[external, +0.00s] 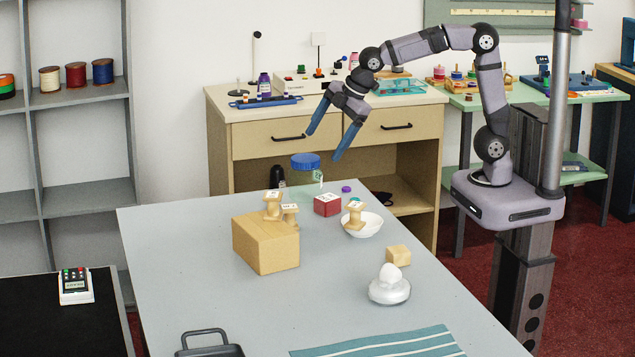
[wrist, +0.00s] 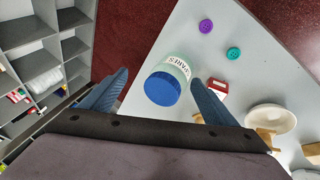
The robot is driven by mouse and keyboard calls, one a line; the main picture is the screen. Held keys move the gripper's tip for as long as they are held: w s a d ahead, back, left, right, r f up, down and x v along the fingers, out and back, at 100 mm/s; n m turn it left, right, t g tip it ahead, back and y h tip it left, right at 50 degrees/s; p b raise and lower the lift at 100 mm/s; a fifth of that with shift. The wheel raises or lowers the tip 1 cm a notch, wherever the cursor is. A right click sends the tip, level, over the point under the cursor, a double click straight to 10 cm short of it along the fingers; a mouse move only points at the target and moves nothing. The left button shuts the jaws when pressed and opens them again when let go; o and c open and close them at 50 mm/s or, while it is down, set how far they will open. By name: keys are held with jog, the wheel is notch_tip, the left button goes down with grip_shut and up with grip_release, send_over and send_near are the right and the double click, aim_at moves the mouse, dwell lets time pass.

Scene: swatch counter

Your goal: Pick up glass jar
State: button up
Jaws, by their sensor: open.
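The glass jar (external: 307,177) has a blue lid and a pale, see-through body, and stands near the far edge of the grey table. In the wrist view the jar (wrist: 179,69) carries a white label with dark letters. My gripper (external: 323,145) is open and empty, with its two blue fingers pointing down above the jar. In the wrist view the fingers of my gripper (wrist: 158,86) spread on both sides of the jar, the right finger closer to it. I cannot tell the exact height gap.
Right of the jar are a red block (external: 327,205), a white bowl (external: 362,226) with a wooden spool, and purple (wrist: 206,26) and teal (wrist: 233,53) buttons. A wooden box (external: 265,246) with spools stands nearer. The table's far edge (external: 220,196) lies close to the jar.

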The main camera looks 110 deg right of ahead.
aim_at(318, 160)
jog(key=w+a+r+m+t+h+b, duration=0.1)
jog(key=w+a+m+t+b, duration=0.15)
jog(key=w+m+t, duration=0.4)
jog(key=w+a+r+m+t+h+b, duration=0.1)
jog(key=w+a+m+t+b, duration=0.15)
jog(key=w, duration=0.65)
jog(key=s+d+m+h+b, duration=0.1)
jog(key=s+m+h, duration=0.1)
jog(key=m+h, duration=0.1)
jog(key=s+d+m+h, duration=0.2)
jog(key=s+m+h, duration=0.1)
jog(key=s+d+m+h+b, duration=0.1)
jog(key=s+d+m+h, duration=0.1)
jog(key=m+h, duration=0.1)
jog(key=shift+s+r+m+g+b, duration=0.2)
jog(key=shift+m+g+b, duration=0.1)
jog(key=shift+m, duration=0.2)
jog(key=s+a+f+n, duration=0.1)
jog(key=f, duration=0.1)
jog(key=s+a+f+n, duration=0.1)
jog(key=s+f+n, duration=0.1)
jog(key=s+a+f+n, duration=0.1)
jog(key=f+n, duration=0.1)
jog(key=f, duration=0.1)
jog(key=shift+s+a+g+y+b, duration=0.15)
jog(key=shift+a+g+y+b, duration=0.15)
jog(key=shift+a+y, duration=0.1)
jog(key=shift+p+x, duration=1.05)
jog(key=shift+x, duration=2.75)
jog(key=shift+f, duration=0.25)
